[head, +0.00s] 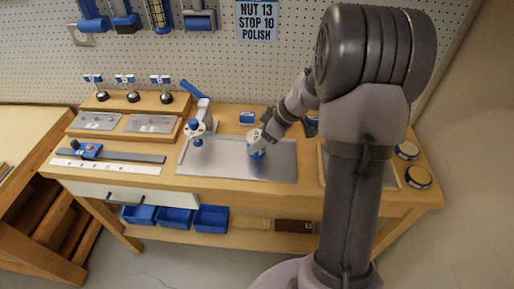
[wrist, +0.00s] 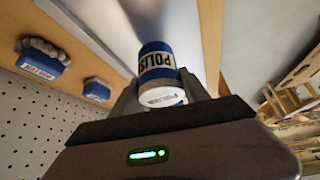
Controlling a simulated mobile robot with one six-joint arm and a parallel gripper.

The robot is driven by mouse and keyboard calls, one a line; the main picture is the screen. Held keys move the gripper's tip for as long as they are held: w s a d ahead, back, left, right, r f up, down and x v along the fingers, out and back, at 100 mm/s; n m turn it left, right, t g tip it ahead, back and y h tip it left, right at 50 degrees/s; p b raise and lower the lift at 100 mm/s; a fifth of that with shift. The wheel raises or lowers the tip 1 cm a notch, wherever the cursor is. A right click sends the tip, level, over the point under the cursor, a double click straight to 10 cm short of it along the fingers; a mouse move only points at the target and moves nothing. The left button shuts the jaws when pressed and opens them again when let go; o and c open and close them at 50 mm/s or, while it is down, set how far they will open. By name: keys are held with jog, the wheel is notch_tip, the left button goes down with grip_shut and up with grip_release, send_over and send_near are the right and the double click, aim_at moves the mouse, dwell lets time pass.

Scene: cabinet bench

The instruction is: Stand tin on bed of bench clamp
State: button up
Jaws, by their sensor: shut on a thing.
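The tin is a blue and white can with a POLISH label; it shows in the wrist view (wrist: 157,68) between the two fingers of my gripper (wrist: 160,92). In the head view my gripper (head: 257,150) is over the middle of a grey metal plate on the bench, mostly hiding the tin. I cannot tell whether the tin touches the plate. The bench clamp (head: 196,128), with a blue lever and a blue pad, stands left of my gripper. The grey plate (head: 235,170) lies below its pad and appears to be its bed.
A blue block (head: 247,117) stands behind the plate. Left are a stepped wooden rack (head: 130,103) and a rail with a blue slider (head: 88,150). Two round yellow-topped items (head: 418,177) are at the right end. Blue bins (head: 175,217) sit on the lower shelf. The plate's front is clear.

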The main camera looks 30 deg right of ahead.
notch_tip(320, 180, down, 3)
jog(key=shift+f+b, duration=0.1)
jog(key=shift+b, duration=0.45)
jog(key=shift+s+r, duration=0.1)
jog(key=shift+r, duration=0.1)
jog(key=o, duration=1.2)
jog(key=shift+f, duration=0.2)
jog(key=o, duration=0.4)
jog(key=shift+r, duration=0.1)
